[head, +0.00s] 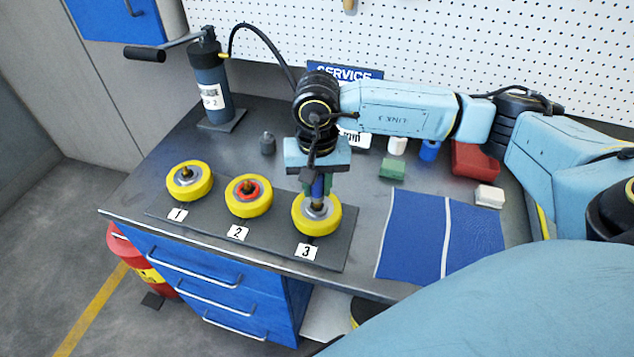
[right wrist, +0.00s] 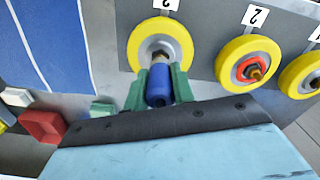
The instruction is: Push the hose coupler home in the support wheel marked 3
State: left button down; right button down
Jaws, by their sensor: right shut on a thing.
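The support wheel marked 3 (head: 330,222) is yellow with a grey hub and lies flat on the dark strip at the bench front. It also shows in the right wrist view (right wrist: 137,35). My right gripper (head: 317,183) points down above this wheel, its green fingers shut on the blue hose coupler (head: 317,188). In the right wrist view the coupler (right wrist: 158,88) sits between the fingers, its metal end at the wheel's hub. How deep it sits is hidden. My left gripper is in neither view.
Wheel 2 (head: 262,206) with a red hub and wheel 1 (head: 204,190) stand left on the same strip. A pump (head: 212,95) with a black hose stands behind. A blue mat (head: 410,235) lies right; small blocks and a red box (head: 475,160) lie behind it.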

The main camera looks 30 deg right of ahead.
jog(key=shift+f+b, duration=0.6)
jog(key=shift+f, duration=0.1)
jog(key=c, duration=1.1)
grip_release()
jog(key=shift+r, duration=0.1)
notch_tip(320, 180, up, 13)
jog(key=shift+r+b, duration=0.15)
jog(key=shift+b, duration=0.3)
